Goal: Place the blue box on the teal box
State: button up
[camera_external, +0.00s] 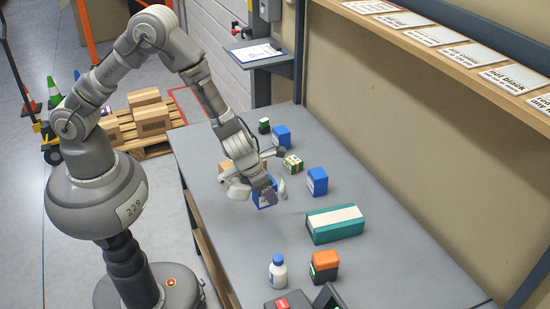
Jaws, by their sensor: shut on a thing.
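My gripper (266,190) is over the middle of the grey table, shut on a blue box (262,203). The gripper's fingers hide part of this box, and I cannot tell whether it touches the table. The teal box (322,234) lies flat on the table to the right of and nearer the camera than my gripper, with a cream band along its top. A second blue box (318,183) stands upright to the right of my gripper. A third blue box (282,137) stands farther back on the table.
A green-and-white box (293,164) and a small dark green item (264,126) stand farther back. A white bottle with a blue cap (278,272) and an orange-topped box (325,262) stand near the front. A shelf with labels (440,36) runs above. The table's right side is clear.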

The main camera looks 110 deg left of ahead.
jog(key=w+a, duration=0.1)
jog(key=w, duration=0.3)
jog(key=w+a+f, duration=0.1)
jog(key=w, duration=0.4)
jog(key=w+a, duration=0.2)
jog(key=w, duration=0.3)
jog(key=shift+f, duration=0.2)
jog(key=shift+w+f+b, duration=0.15)
jog(key=shift+f+b, duration=0.6)
jog(key=shift+f, duration=0.95)
jog(key=shift+f, duration=0.15)
jog(key=o, duration=1.1)
jog(key=shift+o, duration=0.2)
